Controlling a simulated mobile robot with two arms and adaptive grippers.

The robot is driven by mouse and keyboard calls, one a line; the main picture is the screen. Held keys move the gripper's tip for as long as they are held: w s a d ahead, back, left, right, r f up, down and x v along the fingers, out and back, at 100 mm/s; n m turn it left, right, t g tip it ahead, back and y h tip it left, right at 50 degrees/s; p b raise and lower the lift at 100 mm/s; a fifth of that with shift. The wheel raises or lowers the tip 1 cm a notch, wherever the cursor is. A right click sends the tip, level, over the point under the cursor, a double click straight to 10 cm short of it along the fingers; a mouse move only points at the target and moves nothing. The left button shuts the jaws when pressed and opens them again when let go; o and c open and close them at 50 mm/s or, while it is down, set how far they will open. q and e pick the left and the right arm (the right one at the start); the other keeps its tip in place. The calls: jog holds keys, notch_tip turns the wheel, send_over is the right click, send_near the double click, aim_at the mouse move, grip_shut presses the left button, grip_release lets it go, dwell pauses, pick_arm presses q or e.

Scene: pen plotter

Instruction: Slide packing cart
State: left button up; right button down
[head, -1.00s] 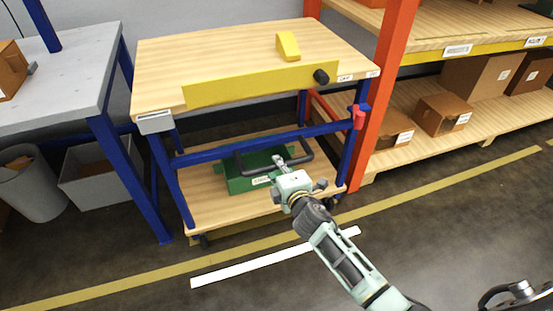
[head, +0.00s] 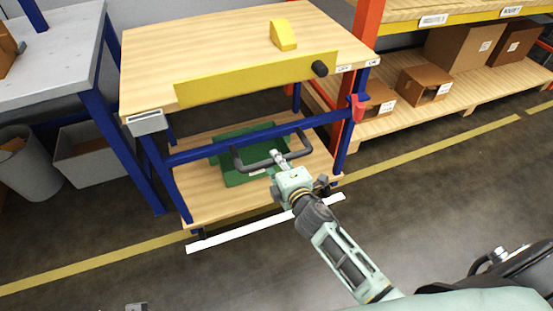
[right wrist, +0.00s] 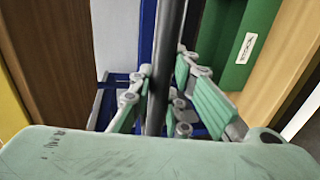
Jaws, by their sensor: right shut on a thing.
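The packing cart has a pale wooden top (head: 170,65), a blue frame and a wooden lower shelf (head: 195,195). A dark handle bar (head: 255,167) sticks out at its front. My right gripper (head: 277,158) is shut on this bar; in the right wrist view the bar (right wrist: 170,40) runs between the fingers (right wrist: 157,95). A green box (head: 238,178) lies on the lower shelf behind the handle, partly hidden. A small grey piece at the bottom edge of the head view may be part of my left gripper; its fingers do not show.
A white floor strip (head: 215,241) lies along the cart's front, by a yellow floor line (head: 90,264). A grey table (head: 55,60) and bins (head: 90,155) stand left. An orange-posted rack with cardboard boxes (head: 425,85) stands right. The floor in front is clear.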

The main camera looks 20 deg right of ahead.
jog(key=shift+f, duration=0.1)
jog(key=c, duration=1.6)
grip_release()
jog(key=shift+c, duration=0.2)
jog(key=v, duration=1.2)
